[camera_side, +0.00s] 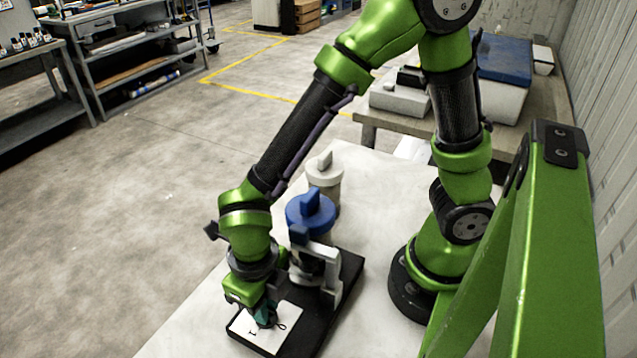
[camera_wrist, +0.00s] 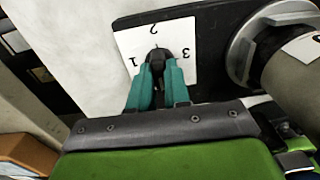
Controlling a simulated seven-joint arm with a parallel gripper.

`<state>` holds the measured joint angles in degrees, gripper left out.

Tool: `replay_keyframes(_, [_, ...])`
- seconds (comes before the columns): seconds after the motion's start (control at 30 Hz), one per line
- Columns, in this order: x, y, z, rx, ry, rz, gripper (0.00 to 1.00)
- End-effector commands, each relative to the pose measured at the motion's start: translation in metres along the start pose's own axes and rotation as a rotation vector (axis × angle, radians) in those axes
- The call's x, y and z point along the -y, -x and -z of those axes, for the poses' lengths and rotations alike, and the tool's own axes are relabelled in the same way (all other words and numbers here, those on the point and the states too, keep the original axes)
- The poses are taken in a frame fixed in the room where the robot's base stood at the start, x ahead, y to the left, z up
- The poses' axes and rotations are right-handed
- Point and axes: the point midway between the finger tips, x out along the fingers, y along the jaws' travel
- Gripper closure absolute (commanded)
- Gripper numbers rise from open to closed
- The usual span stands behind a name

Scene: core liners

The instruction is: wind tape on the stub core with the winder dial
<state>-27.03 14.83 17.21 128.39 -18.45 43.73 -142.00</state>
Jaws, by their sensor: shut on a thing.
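The winder dial is a dark knob (camera_wrist: 157,60) on a white plate (camera_wrist: 130,42) marked 1, 2 and 3. My gripper (camera_wrist: 157,75) has its teal fingers closed on the knob, whose visible tip points toward the 2. In the side view my gripper (camera_side: 265,313) is low over the white plate (camera_side: 250,335) on the black winder base (camera_side: 340,280). Beside the plate, a grey flange (camera_wrist: 262,42) and a grey-brown cylinder (camera_wrist: 295,85) show in the wrist view. I cannot tell whether this cylinder is the stub core, or whether it bears tape.
A blue-topped canister (camera_side: 310,208) and a pale-topped canister (camera_side: 325,172) stand behind the winder. A grey bracket (camera_side: 328,270) rises from the base, close to my wrist. The white table (camera_side: 375,190) is clear between the canisters and my arm's base.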

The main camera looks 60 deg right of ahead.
Motion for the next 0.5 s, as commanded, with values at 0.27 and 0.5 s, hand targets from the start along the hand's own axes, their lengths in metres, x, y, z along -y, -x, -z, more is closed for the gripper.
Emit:
replay_keyframes(0.27, [-0.0001, 0.0005, -0.0002, 0.000, -0.058, 0.000, 1.00])
replay_keyframes(0.5, [-0.0001, 0.0006, -0.0002, 0.000, -0.218, 0.000, 1.00])
